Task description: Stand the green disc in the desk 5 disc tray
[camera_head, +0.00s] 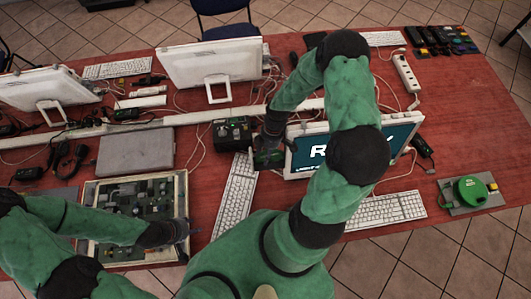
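A round green thing with a dark centre (470,190) lies on a grey plate at the right edge of the table; I cannot tell if it is the green disc. My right gripper (268,158) points down beside a black box (232,134), left of the lit screen. A small dark green patch shows at its fingers, but I cannot tell if it is held. My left gripper (183,236) is at the right rim of an open case of circuit boards (130,208); its fingers are too small to read. I cannot make out which thing is the desk 5 disc tray.
A lit monitor (400,145) stands partly behind my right arm. White keyboards (236,192) and (385,210) lie close by. A grey laptop-like slab (136,151), two white monitors (210,65) and loose cables crowd the left. Bare red table (460,125) shows at the right.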

